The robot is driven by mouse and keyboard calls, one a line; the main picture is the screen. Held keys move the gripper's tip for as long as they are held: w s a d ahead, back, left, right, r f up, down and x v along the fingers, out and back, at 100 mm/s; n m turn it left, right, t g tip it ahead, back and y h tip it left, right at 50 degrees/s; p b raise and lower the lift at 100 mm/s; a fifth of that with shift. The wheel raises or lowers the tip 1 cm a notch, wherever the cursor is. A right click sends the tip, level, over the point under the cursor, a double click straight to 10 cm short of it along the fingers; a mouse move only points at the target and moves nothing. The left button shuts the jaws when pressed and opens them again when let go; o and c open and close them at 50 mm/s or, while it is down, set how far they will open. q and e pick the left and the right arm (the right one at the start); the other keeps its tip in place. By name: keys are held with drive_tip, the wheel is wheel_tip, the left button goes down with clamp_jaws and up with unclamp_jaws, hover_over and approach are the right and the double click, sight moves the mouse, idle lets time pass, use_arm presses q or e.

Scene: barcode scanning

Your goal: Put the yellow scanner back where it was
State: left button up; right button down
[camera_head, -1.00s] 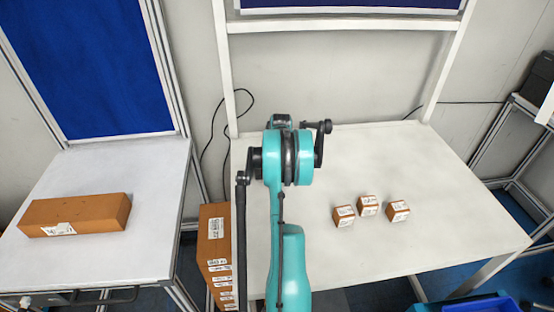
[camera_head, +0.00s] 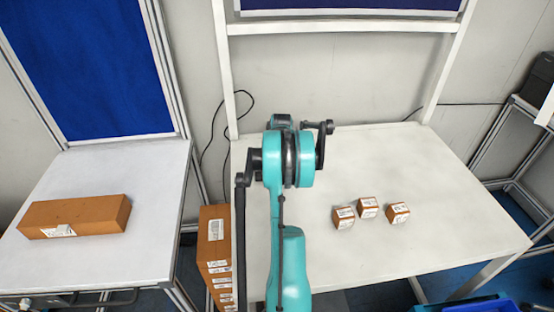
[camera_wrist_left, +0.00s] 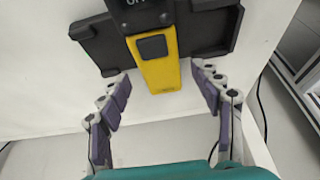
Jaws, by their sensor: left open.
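The yellow scanner (camera_wrist_left: 160,72) is in the upper middle of the left wrist view, lying in front of a dark holder (camera_wrist_left: 212,30) on a white surface. The scanner's top end is cut off by the frame edge. My left gripper (camera_wrist_left: 166,88) is open, with one finger on each side of the scanner's lower end and visible gaps between fingers and scanner. In the head view my left arm covers the scanner and the gripper fingers. My right gripper is in no view.
Three small orange-brown boxes (camera_head: 368,207) stand on the white table (camera_head: 440,230), right of my arm. A long brown box (camera_head: 75,216) lies on the left table (camera_head: 120,265). Stacked brown boxes (camera_head: 215,250) stand between the tables. The right table is otherwise largely clear.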

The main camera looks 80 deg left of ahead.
use_arm(q)
drive_tip(key=p+v, duration=0.1)
drive_tip(key=v, duration=0.9)
drive_tip(key=shift+r, duration=0.2)
drive_tip(key=shift+d, duration=0.1)
drive_tip(key=w+d+r+m+t, duration=0.2)
drive_tip(key=w+d+r+m, duration=0.2)
drive_tip(key=w+d, duration=0.95)
drive_tip(key=w+d+r+m+t, duration=0.1)
drive_tip(key=w+d+r+m, duration=0.25)
drive_tip(key=w+d, duration=1)
drive_tip(key=s+d+m+t+h, duration=0.15)
drive_tip(key=d+m, duration=0.25)
drive_tip(key=d, duration=1.5)
drive_tip(key=s+d+f+m+t+h, duration=0.1)
drive_tip(key=s+d+m, duration=0.1)
drive_tip(key=d, duration=0.7)
drive_tip(key=s+d+f+m+t+h, duration=0.1)
drive_tip(key=s+d+f+m+h, duration=0.1)
drive_tip(key=d, duration=0.7)
drive_tip(key=shift+s+d+f+m, duration=0.25)
drive_tip(key=shift+s+d+m, duration=0.05)
drive_tip(key=shift+s+m, duration=0.5)
